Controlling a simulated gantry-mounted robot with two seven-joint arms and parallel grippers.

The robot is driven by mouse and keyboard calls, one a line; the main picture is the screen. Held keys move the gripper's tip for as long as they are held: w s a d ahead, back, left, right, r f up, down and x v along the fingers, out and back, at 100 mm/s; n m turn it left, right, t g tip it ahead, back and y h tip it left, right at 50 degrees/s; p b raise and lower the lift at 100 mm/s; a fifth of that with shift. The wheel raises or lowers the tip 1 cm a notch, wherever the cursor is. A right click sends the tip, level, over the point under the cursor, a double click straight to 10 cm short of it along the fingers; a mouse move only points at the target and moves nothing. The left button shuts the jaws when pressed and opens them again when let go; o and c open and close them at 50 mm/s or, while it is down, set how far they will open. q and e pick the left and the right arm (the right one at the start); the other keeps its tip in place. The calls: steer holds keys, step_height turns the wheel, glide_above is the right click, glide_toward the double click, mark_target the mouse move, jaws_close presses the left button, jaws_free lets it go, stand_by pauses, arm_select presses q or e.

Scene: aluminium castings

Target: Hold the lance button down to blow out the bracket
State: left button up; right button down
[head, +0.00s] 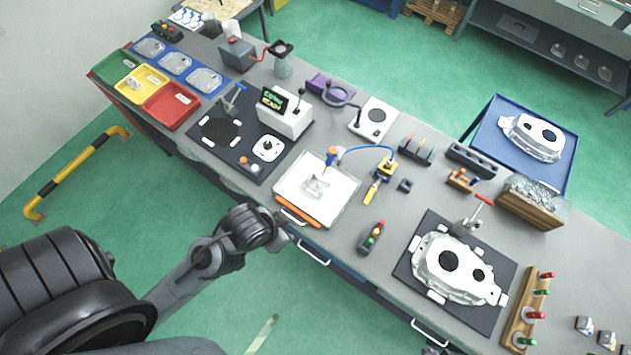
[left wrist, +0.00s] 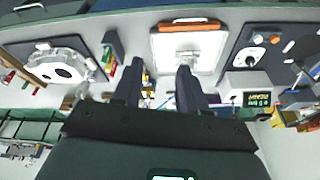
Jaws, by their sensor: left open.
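The bracket (head: 317,188) is a small pale grey part lying in a white tray (head: 345,205) with an orange front bar. An orange-and-blue nozzle (head: 332,155) stands at the tray's back edge, and a blue hose (head: 365,149) runs from it to a yellow device (head: 385,168). I cannot make out the lance button clearly. My left arm reaches to the bench's front edge, with its hand (head: 285,228) just in front of the tray; the fingers are hard to see there. In the left wrist view my left gripper (left wrist: 158,85) is open and empty, and the tray (left wrist: 215,50) lies beyond it. My right gripper is out of view.
A control stand with coloured buttons (head: 371,238) is right of the tray. A large casting (head: 455,268) sits on a dark mat farther right. A white unit with a green display (head: 285,115) and a dark mat (head: 216,160) with fixtures lie to the left.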

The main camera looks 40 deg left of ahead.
arm_select(q)
steer(key=shift+r, duration=0.2)
steer(key=shift+a+f, duration=0.1)
jaws_close()
steer(key=shift+d, duration=0.2)
stand_by(0.6)
steer(key=shift+s+a, duration=0.1)
stand_by(0.8)
